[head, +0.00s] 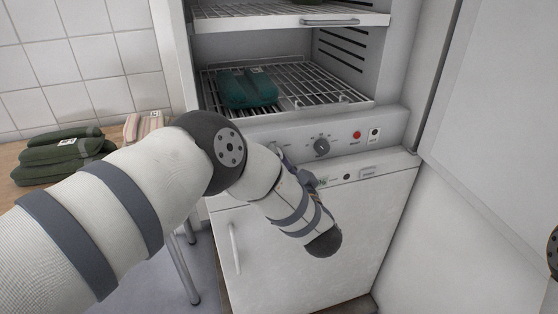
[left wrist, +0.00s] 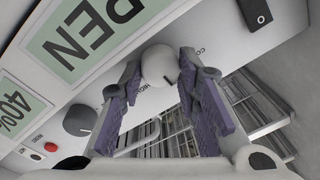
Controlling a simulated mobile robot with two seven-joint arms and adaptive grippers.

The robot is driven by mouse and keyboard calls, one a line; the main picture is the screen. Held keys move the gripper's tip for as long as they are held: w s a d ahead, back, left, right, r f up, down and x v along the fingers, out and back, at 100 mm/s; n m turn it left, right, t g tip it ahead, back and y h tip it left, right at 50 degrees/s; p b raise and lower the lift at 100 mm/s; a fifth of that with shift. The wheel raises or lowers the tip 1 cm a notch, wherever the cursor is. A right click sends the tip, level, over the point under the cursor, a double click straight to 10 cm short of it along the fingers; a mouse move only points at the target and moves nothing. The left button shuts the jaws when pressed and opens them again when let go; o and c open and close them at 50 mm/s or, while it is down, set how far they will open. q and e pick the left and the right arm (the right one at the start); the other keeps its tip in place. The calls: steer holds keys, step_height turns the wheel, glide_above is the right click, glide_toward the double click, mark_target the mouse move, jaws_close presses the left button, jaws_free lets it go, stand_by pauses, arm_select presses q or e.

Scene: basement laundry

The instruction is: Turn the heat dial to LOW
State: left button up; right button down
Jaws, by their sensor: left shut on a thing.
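A white round dial (left wrist: 158,64) sits on the cabinet's control panel in the left wrist view, with a small dark mark near its lower right edge. Small lettering is printed around it, only partly readable. My left gripper (left wrist: 157,82) is shut on this dial, one purple-padded finger on each side. In the head view my left arm covers the dial and most of the gripper. A dark grey dial (head: 321,146) is to the right on the same panel; it also shows in the left wrist view (left wrist: 80,120). My right gripper is not in view.
A red button (head: 357,134) and a black switch (head: 374,134) are right of the grey dial. Above the panel, a wire rack (head: 325,85) holds dark green folded cloths (head: 247,88). Folded green cloths (head: 62,155) lie on a table at left.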

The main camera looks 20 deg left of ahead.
arm_select(q)
steer(key=shift+f+m, duration=0.1)
steer(key=shift+m, duration=0.3)
steer(key=o, duration=1.2)
steer(key=shift+c, duration=0.2)
steer(key=shift+s, duration=0.1)
steer(key=v, duration=1.2)
